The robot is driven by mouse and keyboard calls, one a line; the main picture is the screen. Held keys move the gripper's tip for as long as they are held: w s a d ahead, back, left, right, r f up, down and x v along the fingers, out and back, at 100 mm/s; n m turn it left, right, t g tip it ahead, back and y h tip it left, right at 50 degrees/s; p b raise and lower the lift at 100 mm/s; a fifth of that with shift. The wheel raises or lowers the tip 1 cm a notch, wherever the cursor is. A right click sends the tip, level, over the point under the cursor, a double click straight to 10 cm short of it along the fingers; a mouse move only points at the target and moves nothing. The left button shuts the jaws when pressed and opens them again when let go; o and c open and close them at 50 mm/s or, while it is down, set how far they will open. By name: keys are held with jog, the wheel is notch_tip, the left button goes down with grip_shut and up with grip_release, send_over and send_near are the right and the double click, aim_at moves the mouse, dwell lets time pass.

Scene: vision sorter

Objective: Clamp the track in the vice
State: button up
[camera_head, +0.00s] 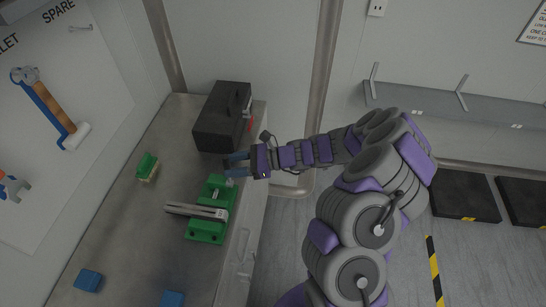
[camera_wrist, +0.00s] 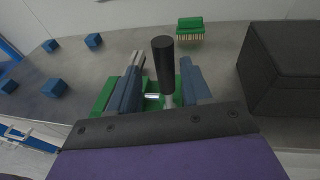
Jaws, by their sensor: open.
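The green vice (camera_head: 207,236) sits near the front edge of the workbench. The track (camera_head: 188,210), a pale grey bar, lies across it between the jaws and sticks out to the left; how tightly it is held cannot be told. My gripper (camera_head: 230,164) is above the bench, just beyond the vice's far end. In the wrist view, its two blue-grey fingers are open, with a black upright handle (camera_wrist: 163,58) on a silver rod showing between them. Whether they touch it is unclear. Part of the vice (camera_wrist: 103,97) and the track's silver end (camera_wrist: 138,60) show behind the left finger.
A black toolbox (camera_head: 218,120) stands close beyond my gripper. A green brush (camera_head: 148,166) lies toward the wall. Blue blocks (camera_head: 88,280) lie at the near end of the bench. A hammer (camera_head: 45,105) hangs on the wall board. The bench between brush and blocks is clear.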

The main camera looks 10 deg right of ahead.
jog(key=p+v, duration=0.1)
jog(key=v, duration=1.2)
jog(key=shift+p, duration=0.3)
jog(key=s+a+r+n+g+h+b, duration=0.1)
jog(key=s+a+r+n+g+h, duration=0.2)
jog(key=s+a+r+n, duration=0.4)
jog(key=s+a+r+n+g+h, duration=0.25)
jog(key=s+n, duration=0.35)
jog(key=s, duration=0.3)
jog(key=s+d+n+h, duration=0.3)
jog(key=s+d+h, duration=0.2)
jog(key=s, duration=0.3)
jog(key=s+d+r+n+t+h+b, duration=0.1)
jog(key=s+d+n+h, duration=0.2)
jog(key=s+d+h, duration=0.2)
jog(key=s+d, duration=0.2)
jog(key=s, duration=0.2)
jog(key=shift+r+n+b, duration=0.15)
jog(key=shift+n+b, duration=0.15)
